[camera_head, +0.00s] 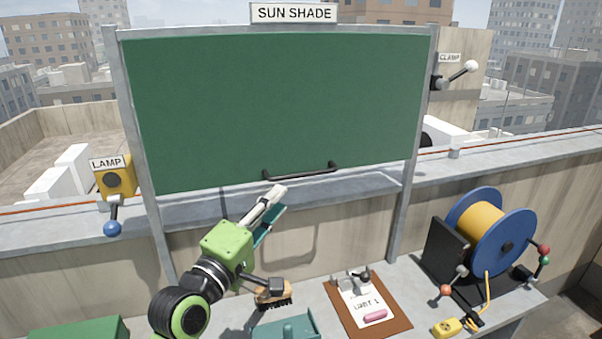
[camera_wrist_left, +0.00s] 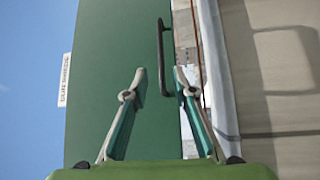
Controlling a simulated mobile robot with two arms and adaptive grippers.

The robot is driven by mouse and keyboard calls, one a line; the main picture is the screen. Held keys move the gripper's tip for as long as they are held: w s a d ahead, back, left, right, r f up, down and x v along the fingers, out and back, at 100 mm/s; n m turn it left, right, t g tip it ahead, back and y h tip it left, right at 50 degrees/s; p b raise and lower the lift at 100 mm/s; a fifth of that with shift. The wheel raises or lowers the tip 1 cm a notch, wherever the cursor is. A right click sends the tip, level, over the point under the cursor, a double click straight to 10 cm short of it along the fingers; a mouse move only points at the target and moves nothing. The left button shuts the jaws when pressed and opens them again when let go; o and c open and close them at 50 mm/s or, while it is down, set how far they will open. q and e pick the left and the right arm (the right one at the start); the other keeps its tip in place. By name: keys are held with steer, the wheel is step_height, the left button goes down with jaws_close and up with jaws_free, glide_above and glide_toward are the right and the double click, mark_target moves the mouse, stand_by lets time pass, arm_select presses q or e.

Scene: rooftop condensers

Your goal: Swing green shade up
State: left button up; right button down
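The green shade (camera_head: 280,105) hangs as a large flat panel in a grey metal frame under a SUN SHADE sign (camera_head: 294,13). A black bar handle (camera_head: 305,173) sits along its lower edge. My left gripper (camera_head: 277,198) is just below the handle in the head view, pointing up toward it. In the left wrist view its two fingers (camera_wrist_left: 160,78) are apart, with the handle (camera_wrist_left: 162,50) lined up in the gap between and beyond the tips. Nothing is held. Whether a finger touches the handle cannot be told. My right gripper is not in view.
A CLAMP lever (camera_head: 460,75) with a white knob is on the right post. A LAMP box (camera_head: 113,180) with a blue-knobbed lever is at left. The bench below holds a brush (camera_head: 274,294), a clipboard (camera_head: 389,317), a teal tray (camera_head: 284,331) and a cable reel (camera_head: 512,236).

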mark_target(301, 175)
arm_select(q)
steer(key=p+x, duration=0.2)
steer(key=x, duration=0.9)
steer(key=shift+w+f+p, duration=0.1)
steer(key=shift+p, duration=0.2)
steer(key=shift+d, duration=0.1)
jaws_close()
